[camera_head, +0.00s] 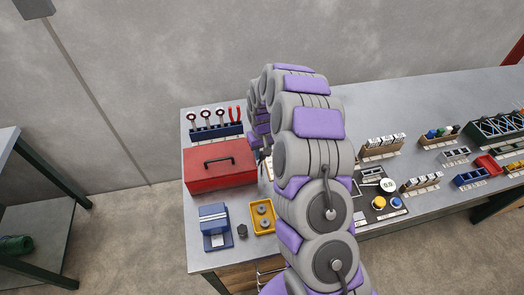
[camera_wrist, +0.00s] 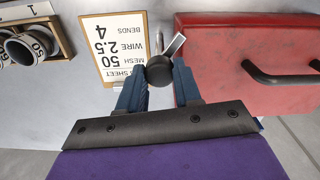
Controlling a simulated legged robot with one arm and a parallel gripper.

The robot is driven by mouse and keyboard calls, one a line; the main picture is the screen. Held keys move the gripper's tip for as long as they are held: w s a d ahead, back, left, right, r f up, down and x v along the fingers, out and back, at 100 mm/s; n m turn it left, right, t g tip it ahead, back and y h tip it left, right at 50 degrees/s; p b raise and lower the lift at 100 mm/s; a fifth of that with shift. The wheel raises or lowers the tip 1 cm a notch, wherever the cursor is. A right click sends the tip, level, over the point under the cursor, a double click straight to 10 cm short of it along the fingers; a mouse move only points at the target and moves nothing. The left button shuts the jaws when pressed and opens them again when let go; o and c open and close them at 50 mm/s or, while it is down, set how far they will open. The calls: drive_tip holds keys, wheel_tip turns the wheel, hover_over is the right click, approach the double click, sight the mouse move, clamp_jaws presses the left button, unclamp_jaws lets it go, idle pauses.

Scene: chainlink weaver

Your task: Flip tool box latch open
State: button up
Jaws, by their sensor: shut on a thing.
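The red tool box (camera_head: 219,165) stands on the left part of the workbench, its lid down and its black handle on top. In the wrist view the tool box (camera_wrist: 245,62) fills the right side, with its handle (camera_wrist: 285,73) at the right edge. My gripper (camera_wrist: 159,78) is beside the box's edge, its two blue fingers closed around a round black knob (camera_wrist: 160,69). A pale metal lever (camera_wrist: 174,45) rises from the knob; this looks like the latch, though its joint to the box is unclear. In the head view my arm hides the gripper and the latch.
A printed card (camera_wrist: 112,48) stands next to the gripper. A tool rack (camera_head: 216,131) is behind the box; a blue block (camera_head: 214,223) and yellow tray (camera_head: 263,217) are in front. Several small items lie on the workbench (camera_head: 385,105) to the right.

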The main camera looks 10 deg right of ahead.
drive_tip(key=n, duration=0.3)
drive_tip(key=shift+s+n, duration=0.1)
drive_tip(key=shift+n, duration=2)
drive_tip(key=o, duration=1)
drive_tip(key=shift+o, duration=0.2)
wheel_tip(320, 180, up, 17)
drive_tip(key=p, duration=0.1)
drive_tip(key=shift+r, duration=0.15)
